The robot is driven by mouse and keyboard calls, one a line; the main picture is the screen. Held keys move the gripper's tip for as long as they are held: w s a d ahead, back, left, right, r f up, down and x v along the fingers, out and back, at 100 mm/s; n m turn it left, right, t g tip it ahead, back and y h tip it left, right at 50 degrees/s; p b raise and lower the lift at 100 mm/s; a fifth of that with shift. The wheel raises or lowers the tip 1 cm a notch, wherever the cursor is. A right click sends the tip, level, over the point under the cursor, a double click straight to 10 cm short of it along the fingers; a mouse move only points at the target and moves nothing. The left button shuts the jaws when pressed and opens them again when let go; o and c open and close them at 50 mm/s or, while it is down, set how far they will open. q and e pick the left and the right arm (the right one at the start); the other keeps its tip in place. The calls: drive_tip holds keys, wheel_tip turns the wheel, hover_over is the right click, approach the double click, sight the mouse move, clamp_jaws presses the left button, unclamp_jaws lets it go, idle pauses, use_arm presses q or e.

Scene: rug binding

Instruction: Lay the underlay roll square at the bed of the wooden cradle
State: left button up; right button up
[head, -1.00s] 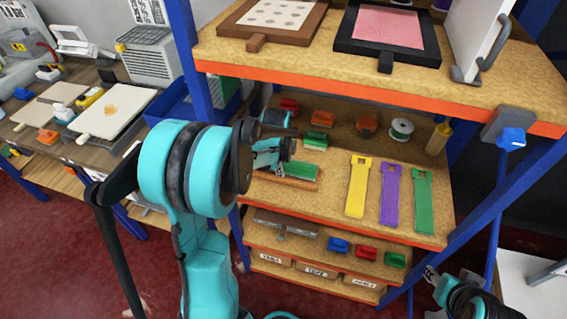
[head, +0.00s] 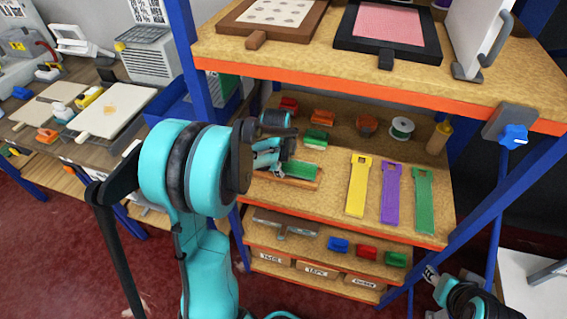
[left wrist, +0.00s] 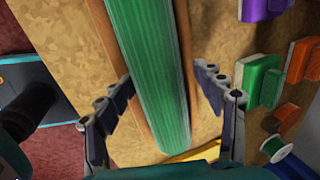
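The underlay roll, a long ribbed green cylinder (left wrist: 148,70), lies lengthwise between the two wooden sides of the cradle (left wrist: 185,60). In the head view the green roll (head: 301,170) and the cradle (head: 300,183) are on the middle shelf, partly hidden by my left arm and gripper. My left gripper (left wrist: 165,82) is open, with one finger on each side of the roll and cradle, apart from the roll. It also shows in the head view (head: 276,160). My right gripper (head: 432,273) is at the bottom right, too small to tell its state.
Yellow (head: 357,185), purple (head: 391,195) and green (head: 423,200) straps lie right of the cradle. Coloured blocks and a spool (head: 402,128) stand behind it. The upper shelf (head: 300,68) overhangs, and a blue post (head: 186,60) stands at the left.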

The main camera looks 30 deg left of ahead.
use_arm(q)
drive_tip(key=shift+r, duration=0.3)
drive_tip(key=a+p+v, duration=0.1)
drive_tip(key=p+v, duration=0.3)
drive_tip(key=v, duration=0.7)
drive_tip(key=s+d+r+n+t, duration=0.2)
drive_tip(key=s+d+n, duration=0.5)
drive_tip(key=s, duration=0.1)
drive_tip(key=s+d+r+n+t, duration=0.2)
drive_tip(key=s+d+n, duration=0.6)
drive_tip(key=shift+d+h, duration=0.3)
drive_tip(key=shift+h, duration=0.1)
wheel_tip(320, 180, down, 3)
drive_tip(key=shift+r+b, duration=0.25)
drive_tip(key=shift+b, duration=0.75)
